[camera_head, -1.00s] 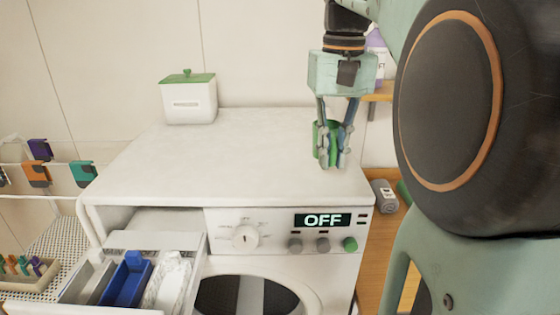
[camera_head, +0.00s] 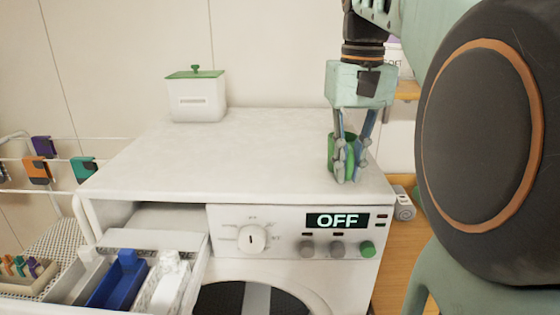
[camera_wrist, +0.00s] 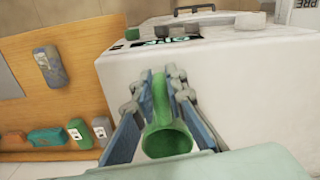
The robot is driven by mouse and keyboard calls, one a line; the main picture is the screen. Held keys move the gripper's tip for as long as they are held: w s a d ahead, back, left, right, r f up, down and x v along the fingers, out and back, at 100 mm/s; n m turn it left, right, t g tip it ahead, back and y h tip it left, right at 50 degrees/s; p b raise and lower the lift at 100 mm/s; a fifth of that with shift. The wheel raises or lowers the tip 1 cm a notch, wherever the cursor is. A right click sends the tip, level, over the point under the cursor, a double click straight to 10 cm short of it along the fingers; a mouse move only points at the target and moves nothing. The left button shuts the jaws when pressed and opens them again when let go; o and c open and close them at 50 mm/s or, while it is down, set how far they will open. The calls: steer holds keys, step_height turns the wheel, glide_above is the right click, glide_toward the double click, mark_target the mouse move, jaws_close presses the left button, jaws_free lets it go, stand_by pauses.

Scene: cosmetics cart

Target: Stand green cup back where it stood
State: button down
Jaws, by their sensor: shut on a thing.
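The green cup (camera_head: 332,148) is held between the fingers of my gripper (camera_head: 347,176), over the right front part of the white washing machine top (camera_head: 240,150). In the wrist view the open round mouth of the cup (camera_wrist: 168,140) faces the camera, with the blue and grey fingers of my gripper (camera_wrist: 160,78) on both sides of it. The cup looks empty and upright. The fingers partly hide it in the head view. I cannot tell whether its base touches the machine top.
A white box with a green lid (camera_head: 197,97) stands at the back left of the top. A detergent drawer (camera_head: 110,290) is pulled out at the front left. A wooden surface with several small items (camera_wrist: 75,75) lies beside the machine. The middle of the top is clear.

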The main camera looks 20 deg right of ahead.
steer(key=shift+f, duration=0.2)
steer(key=c, duration=2)
jaws_free()
steer(key=shift+o, duration=0.2)
steer(key=shift+r, duration=0.15)
step_height(320, 180, up, 12)
steer(key=p, duration=0.3)
